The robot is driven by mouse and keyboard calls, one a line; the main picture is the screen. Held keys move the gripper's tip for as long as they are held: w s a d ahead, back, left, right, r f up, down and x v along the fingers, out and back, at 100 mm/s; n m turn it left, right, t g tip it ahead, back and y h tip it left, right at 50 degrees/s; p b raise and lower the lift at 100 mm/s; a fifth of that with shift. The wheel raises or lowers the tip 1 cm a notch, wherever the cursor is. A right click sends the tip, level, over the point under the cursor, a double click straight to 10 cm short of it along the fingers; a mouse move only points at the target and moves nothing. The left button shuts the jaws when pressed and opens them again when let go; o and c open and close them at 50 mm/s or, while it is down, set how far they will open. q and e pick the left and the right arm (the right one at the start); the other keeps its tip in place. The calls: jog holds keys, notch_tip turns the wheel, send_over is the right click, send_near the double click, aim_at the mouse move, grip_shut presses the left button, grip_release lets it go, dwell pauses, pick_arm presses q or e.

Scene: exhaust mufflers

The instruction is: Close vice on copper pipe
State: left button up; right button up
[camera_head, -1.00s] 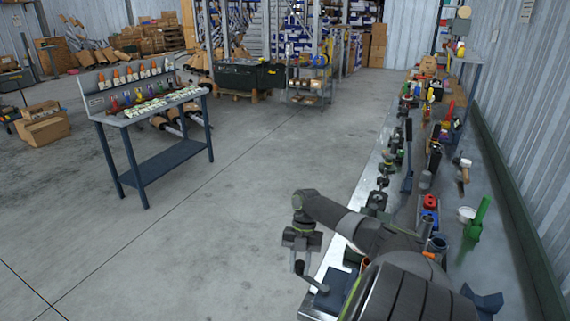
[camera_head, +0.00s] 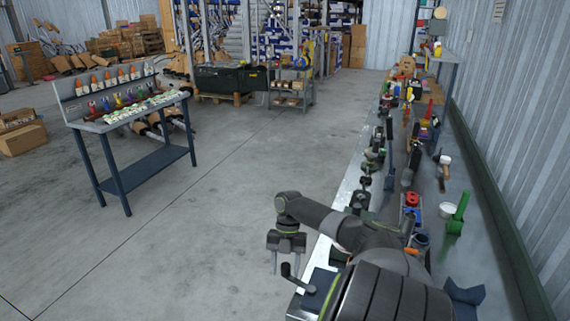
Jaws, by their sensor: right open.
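My right gripper (camera_head: 285,266) points down at the near left edge of the long workbench, its two fingers apart. A crank-like handle (camera_head: 298,281) with a dark knob shows just below and between the fingers; I cannot tell whether they touch it. The handle leads to a dark blue block (camera_head: 320,284), which looks like the vice, partly hidden by my right arm. I cannot make out the copper pipe; a small orange piece (camera_head: 411,251) shows beside my arm, but I cannot tell what it is. My left gripper is not in view.
The long workbench (camera_head: 478,205) along the right wall holds several tools, a green item (camera_head: 458,213), a white cup (camera_head: 446,210) and a red-and-blue item (camera_head: 411,204). A blue-legged table (camera_head: 150,170) stands at left. The floor between is clear.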

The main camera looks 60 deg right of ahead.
jog(key=b+v, duration=0.4)
jog(key=v, duration=1.3)
jog(key=shift+b, duration=0.4)
jog(key=shift+r, duration=0.1)
